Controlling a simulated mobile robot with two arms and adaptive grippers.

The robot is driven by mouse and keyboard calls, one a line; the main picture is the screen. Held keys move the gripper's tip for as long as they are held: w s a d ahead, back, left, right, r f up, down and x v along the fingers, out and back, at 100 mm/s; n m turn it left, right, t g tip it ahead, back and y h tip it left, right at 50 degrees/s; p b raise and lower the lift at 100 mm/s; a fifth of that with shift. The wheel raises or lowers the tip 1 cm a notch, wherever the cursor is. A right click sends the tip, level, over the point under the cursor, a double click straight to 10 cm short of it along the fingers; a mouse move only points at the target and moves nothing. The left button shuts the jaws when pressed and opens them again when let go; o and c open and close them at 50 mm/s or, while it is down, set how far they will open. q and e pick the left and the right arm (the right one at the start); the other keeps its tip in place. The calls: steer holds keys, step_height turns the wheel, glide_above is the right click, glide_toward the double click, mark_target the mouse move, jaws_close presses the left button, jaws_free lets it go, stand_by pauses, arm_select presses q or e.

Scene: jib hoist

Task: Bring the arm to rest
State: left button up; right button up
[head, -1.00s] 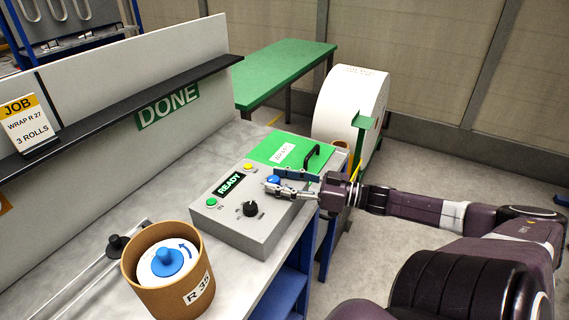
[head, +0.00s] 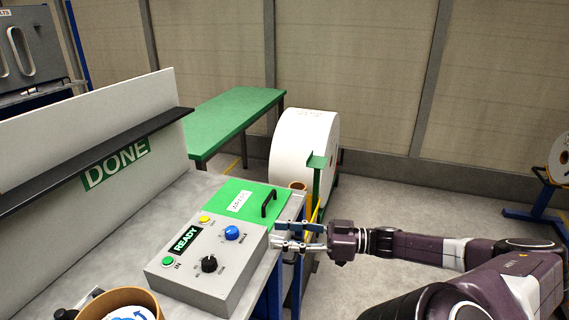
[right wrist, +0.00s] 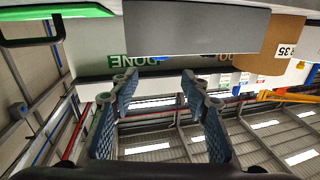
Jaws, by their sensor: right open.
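My right gripper (head: 277,236) is open and empty, just off the right edge of the grey control box (head: 204,292). Its arm comes in from the right. In the right wrist view the two blue-padded fingers (right wrist: 162,88) stand apart with nothing between them. The control box carries a READY display (head: 185,241), a blue knob (head: 232,233), a black knob (head: 209,264), a green button (head: 168,261) and a yellow button (head: 205,219). My left gripper is not in view.
A green panel (head: 235,190) with a black handle (head: 269,203) lies behind the box. A large white roll (head: 300,145) and a green table (head: 232,112) stand beyond. A brown tub (head: 112,299) is at the lower left. Floor to the right is open, with a reel stand (head: 540,200) far right.

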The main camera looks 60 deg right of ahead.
stand_by(0.6)
steer(key=s+d+f+m+h, duration=0.25)
steer(key=d+f+h, duration=0.2)
steer(key=f, duration=0.45)
steer(key=s+d+f+m+h, duration=0.2)
steer(key=s+d+f+h, duration=0.3)
steer(key=f, duration=0.4)
steer(key=s+a+f+m+g+h, duration=0.1)
steer(key=s+f+g, duration=0.25)
steer(key=f, duration=0.55)
steer(key=s+f+m+g+h, duration=0.15)
steer(key=s+f, duration=0.35)
steer(key=f, duration=0.5)
steer(key=s+a+f+n+g+y, duration=0.1)
steer(key=s+a+f+g, duration=0.55)
steer(key=a+f, duration=0.8)
steer(key=s+a+f+n+g+y, duration=0.1)
steer(key=s+a+f, duration=0.2)
steer(key=a, duration=0.4)
steer(key=s+a+f+n+g, duration=0.1)
steer(key=s+a+f, duration=0.2)
steer(key=a, duration=0.4)
steer(key=s+a+f+n+g+y, duration=0.1)
steer(key=s+a+f, duration=0.2)
steer(key=a, duration=0.3)
steer(key=shift+a+f+n+y, duration=0.3)
steer(key=shift+a+f, duration=0.1)
steer(key=shift+f, duration=0.1)
